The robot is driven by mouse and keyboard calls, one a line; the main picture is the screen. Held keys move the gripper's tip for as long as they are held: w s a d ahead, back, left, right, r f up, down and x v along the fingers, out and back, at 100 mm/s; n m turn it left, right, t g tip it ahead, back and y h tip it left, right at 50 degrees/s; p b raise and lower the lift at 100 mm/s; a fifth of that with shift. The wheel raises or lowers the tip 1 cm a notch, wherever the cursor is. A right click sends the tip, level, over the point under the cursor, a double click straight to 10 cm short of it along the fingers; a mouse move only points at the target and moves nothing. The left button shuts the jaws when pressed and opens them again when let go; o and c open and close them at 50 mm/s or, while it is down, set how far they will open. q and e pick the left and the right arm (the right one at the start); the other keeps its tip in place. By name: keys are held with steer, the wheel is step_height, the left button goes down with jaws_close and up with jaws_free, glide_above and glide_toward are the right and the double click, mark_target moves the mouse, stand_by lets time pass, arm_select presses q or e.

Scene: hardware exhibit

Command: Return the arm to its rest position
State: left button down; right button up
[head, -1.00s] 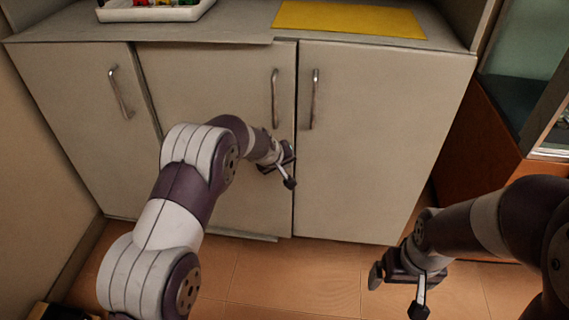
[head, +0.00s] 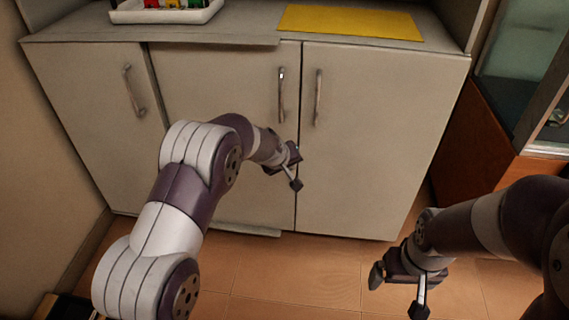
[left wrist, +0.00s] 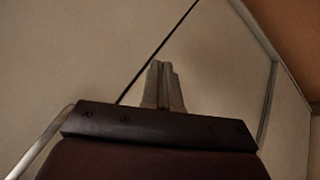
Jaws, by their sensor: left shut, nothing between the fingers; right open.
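My left arm comes in from the left in the head view. Its gripper (head: 289,168) hangs in front of the cabinet doors, below the middle door's handle, near the seam between the middle and right doors. In the left wrist view its fingers (left wrist: 163,85) are together with nothing between them, and the pale cabinet front lies beyond. Whether it touches the door cannot be told. My right gripper (head: 398,280) is at the lower right of the head view, open and empty above the tiled floor.
The cabinet has a left door (head: 85,130), a middle door (head: 215,85) and a right door (head: 380,140), with metal handles. On its top are a white tray (head: 165,16) with colored items and a yellow mat (head: 350,21). The tiled floor (head: 300,275) in front is clear.

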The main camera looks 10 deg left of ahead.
arm_select(q)
step_height(320, 180, up, 5)
steer(key=s+d+p, duration=0.3)
steer(key=s+a+m+g+y, duration=0.1)
steer(key=s+a+m+g, duration=0.2)
steer(key=s+a, duration=0.75)
steer(key=s+a+m+g+y, duration=0.1)
steer(key=s+a+m+g, duration=0.25)
steer(key=s, duration=1.45)
step_height(320, 180, up, 35)
steer(key=s+a+n+p, duration=0.1)
steer(key=p, duration=3.1)
steer(key=shift+s+r+t+y+p, duration=0.2)
steer(key=shift+t+y+p, duration=0.1)
steer(key=shift+t+p, duration=0.1)
steer(key=shift+n, duration=0.25)
